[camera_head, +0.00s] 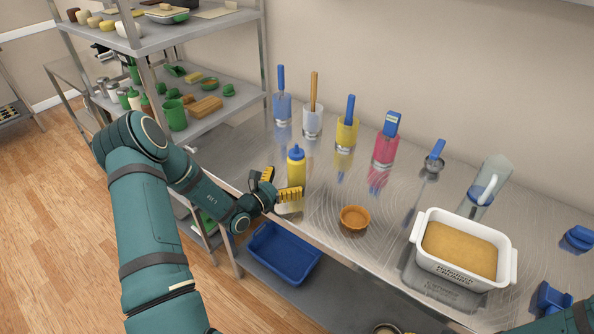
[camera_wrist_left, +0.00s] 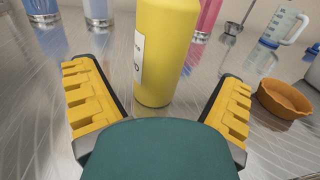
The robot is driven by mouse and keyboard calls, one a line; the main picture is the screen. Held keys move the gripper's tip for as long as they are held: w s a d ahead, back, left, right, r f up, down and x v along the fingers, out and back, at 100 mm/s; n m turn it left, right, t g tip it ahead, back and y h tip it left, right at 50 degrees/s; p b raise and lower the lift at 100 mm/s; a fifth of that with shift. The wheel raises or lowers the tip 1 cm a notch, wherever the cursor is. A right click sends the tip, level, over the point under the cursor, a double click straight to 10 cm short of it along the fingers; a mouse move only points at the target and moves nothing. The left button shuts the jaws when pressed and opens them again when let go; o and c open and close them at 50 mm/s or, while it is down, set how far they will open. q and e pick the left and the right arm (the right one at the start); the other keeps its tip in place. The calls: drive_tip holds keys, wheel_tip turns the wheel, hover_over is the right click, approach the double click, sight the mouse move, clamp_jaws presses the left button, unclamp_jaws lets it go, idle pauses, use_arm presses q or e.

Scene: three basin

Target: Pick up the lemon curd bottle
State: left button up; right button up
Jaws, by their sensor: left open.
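The lemon curd bottle (camera_head: 296,167) is yellow with a blue cap and stands upright on the steel table near its front left edge. In the left wrist view the yellow bottle (camera_wrist_left: 165,50) stands just ahead of the fingers, with part of a white label showing and its top out of frame. My left gripper (camera_head: 277,187) is open, with one yellow-padded finger on each side of the bottle's front. In the left wrist view the left gripper (camera_wrist_left: 158,105) has a wide gap, and neither pad touches the bottle.
An orange bowl (camera_head: 354,218) sits right of the bottle. A white baking dish (camera_head: 465,282) stands further right. Several containers with utensils, including a red one (camera_head: 384,150), line the back. A blue bin (camera_head: 284,253) is on the lower shelf. A loaded rack (camera_head: 190,40) stands left.

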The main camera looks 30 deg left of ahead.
sight(301, 170)
use_arm(q)
drive_tip(key=shift+w+d, duration=0.2)
drive_tip(key=shift+w, duration=0.8)
drive_tip(key=shift+w+d, duration=0.2)
drive_tip(key=shift+w, duration=0.85)
drive_tip(key=shift+w+d, duration=0.2)
drive_tip(key=shift+w, duration=0.8)
drive_tip(key=shift+r, duration=0.1)
drive_tip(key=c, duration=1.6)
